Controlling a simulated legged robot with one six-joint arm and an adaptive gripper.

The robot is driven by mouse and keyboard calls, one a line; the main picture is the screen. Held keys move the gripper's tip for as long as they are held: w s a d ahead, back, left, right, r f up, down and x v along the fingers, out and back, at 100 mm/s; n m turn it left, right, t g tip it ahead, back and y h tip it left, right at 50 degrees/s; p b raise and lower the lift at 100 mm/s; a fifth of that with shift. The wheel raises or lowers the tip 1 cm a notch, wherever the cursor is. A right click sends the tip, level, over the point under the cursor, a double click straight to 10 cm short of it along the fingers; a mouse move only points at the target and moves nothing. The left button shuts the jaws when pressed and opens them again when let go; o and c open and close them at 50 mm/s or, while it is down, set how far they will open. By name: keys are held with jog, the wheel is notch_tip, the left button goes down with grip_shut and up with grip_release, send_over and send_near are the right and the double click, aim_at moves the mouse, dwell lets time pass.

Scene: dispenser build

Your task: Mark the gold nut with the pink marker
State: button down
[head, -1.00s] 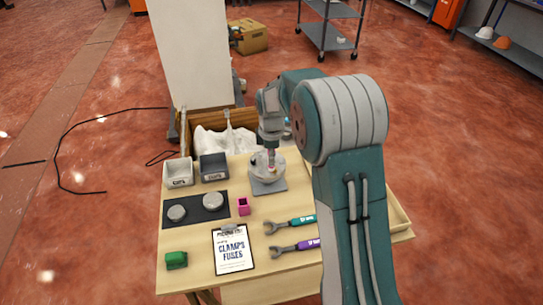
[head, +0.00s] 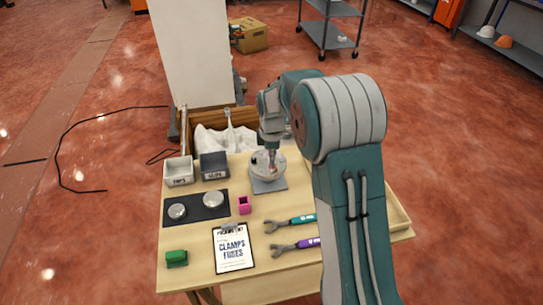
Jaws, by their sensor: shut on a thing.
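I cannot make out a gold nut anywhere in this view.
A white bin (head: 179,172) and a dark bin (head: 213,166) stand at the table's back left. Two round grey lids lie on the black mat (head: 194,207). A green block (head: 176,258), a clipboard (head: 233,249) and two wrenches (head: 292,222) lie in front.

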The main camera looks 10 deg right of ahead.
jog(key=shift+f, duration=0.4)
dwell(0.4)
jog(key=shift+r, duration=3.05)
